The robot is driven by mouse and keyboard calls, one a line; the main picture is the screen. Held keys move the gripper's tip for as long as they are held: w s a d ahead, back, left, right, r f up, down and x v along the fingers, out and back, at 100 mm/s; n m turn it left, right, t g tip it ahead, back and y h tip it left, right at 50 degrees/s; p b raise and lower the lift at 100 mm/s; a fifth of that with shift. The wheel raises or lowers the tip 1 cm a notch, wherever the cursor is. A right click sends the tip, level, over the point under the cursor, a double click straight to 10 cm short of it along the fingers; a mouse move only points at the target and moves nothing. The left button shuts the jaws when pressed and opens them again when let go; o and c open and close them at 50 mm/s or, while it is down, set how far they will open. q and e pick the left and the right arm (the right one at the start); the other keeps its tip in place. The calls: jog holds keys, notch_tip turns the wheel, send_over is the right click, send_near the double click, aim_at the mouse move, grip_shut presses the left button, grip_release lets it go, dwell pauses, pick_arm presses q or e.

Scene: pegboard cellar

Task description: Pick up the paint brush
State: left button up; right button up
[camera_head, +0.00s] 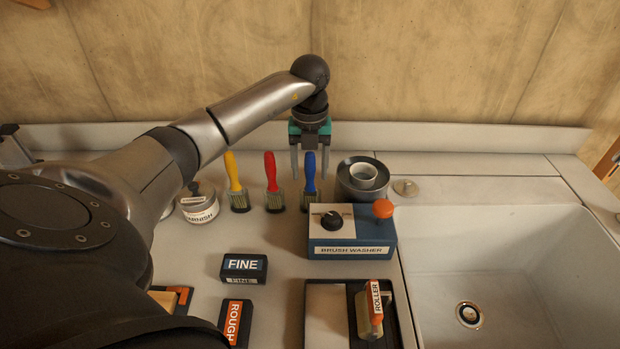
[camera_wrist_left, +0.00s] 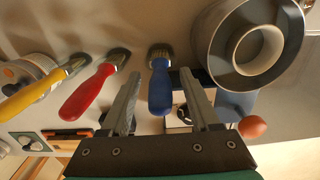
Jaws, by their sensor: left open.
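Three paint brushes stand upright in a row near the back wall: a yellow brush (camera_head: 234,180), a red brush (camera_head: 272,183) and a blue brush (camera_head: 309,188). My left gripper (camera_head: 310,176) is open, with its fingers pointing down on either side of the blue brush's handle. In the left wrist view the blue brush (camera_wrist_left: 160,88) lies between the two fingers (camera_wrist_left: 159,74), with a visible gap on each side. The red brush (camera_wrist_left: 88,93) and the yellow brush (camera_wrist_left: 38,92) are outside the fingers, to the left. My right gripper is not in view.
A grey round container (camera_head: 346,187) stands right of the blue brush. The brush washer (camera_head: 351,241) with an orange knob (camera_head: 383,208) is in front. A varnish tin (camera_head: 199,205) is at the left. A sink (camera_head: 515,270) fills the right side.

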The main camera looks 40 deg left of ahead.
pick_arm(q)
grip_shut()
dwell(0.5)
dwell(0.9)
